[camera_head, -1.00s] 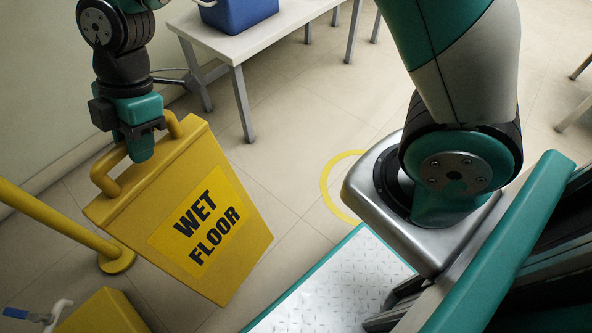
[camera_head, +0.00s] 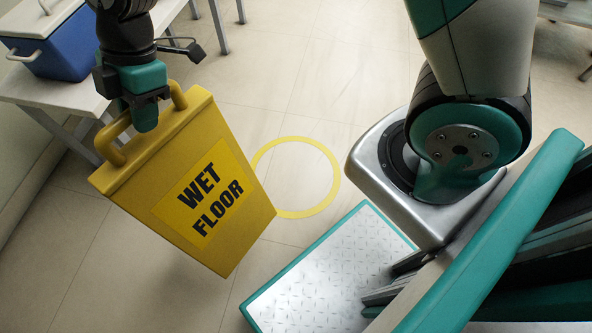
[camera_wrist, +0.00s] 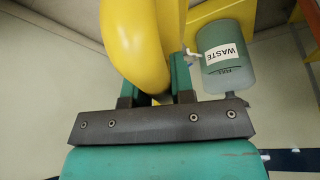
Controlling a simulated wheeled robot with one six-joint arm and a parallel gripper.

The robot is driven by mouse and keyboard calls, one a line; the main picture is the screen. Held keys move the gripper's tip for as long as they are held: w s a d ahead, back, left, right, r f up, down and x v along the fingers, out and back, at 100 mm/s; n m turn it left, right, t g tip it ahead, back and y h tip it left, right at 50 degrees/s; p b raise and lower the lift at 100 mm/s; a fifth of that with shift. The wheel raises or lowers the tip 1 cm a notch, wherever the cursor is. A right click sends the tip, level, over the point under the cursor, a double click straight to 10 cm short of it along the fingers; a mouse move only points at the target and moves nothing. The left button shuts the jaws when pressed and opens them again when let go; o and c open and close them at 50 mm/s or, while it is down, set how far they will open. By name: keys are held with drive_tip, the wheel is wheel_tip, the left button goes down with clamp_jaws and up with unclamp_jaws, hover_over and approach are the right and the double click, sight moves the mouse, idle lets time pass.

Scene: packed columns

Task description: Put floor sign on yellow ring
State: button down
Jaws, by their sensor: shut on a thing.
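The yellow floor sign (camera_head: 190,185), lettered WET FLOOR, hangs tilted in the air at the left of the head view. My gripper (camera_head: 146,112) is shut on its handle at the top; the handle (camera_wrist: 140,50) also shows between my fingers in the wrist view (camera_wrist: 157,88). The yellow ring (camera_head: 323,205) is a flat circle on the floor, right of and beyond the sign in the head view. The sign's right edge comes close to or overlaps part of the ring in the picture. The sign's underside and far side are hidden.
A bench (camera_head: 60,92) with a blue cooler (camera_head: 70,50) stands at the upper left. My own base and arm fill the right. In the wrist view, a container labelled WASTE (camera_wrist: 226,62) stands by a yellow object.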

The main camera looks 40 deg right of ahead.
drive_tip(key=w+d+m+t+b, duration=0.1)
drive_tip(key=w+d+m, duration=0.25)
drive_tip(key=d, duration=0.55)
drive_tip(key=w+d+m+t, duration=0.2)
drive_tip(key=w+d+m, duration=0.15)
drive_tip(key=d, duration=0.55)
drive_tip(key=s+d+m+t+h+b, duration=0.15)
drive_tip(key=d+m, duration=0.45)
drive_tip(key=d, duration=1.1)
wheel_tip(320, 180, down, 20)
drive_tip(key=b, duration=0.6)
drive_tip(key=shift+w+d, duration=0.15)
drive_tip(key=shift+d, duration=0.05)
drive_tip(key=shift+f, duration=0.15)
drive_tip(key=c, duration=1)
unclamp_jaws()
drive_tip(key=shift+f, duration=0.1)
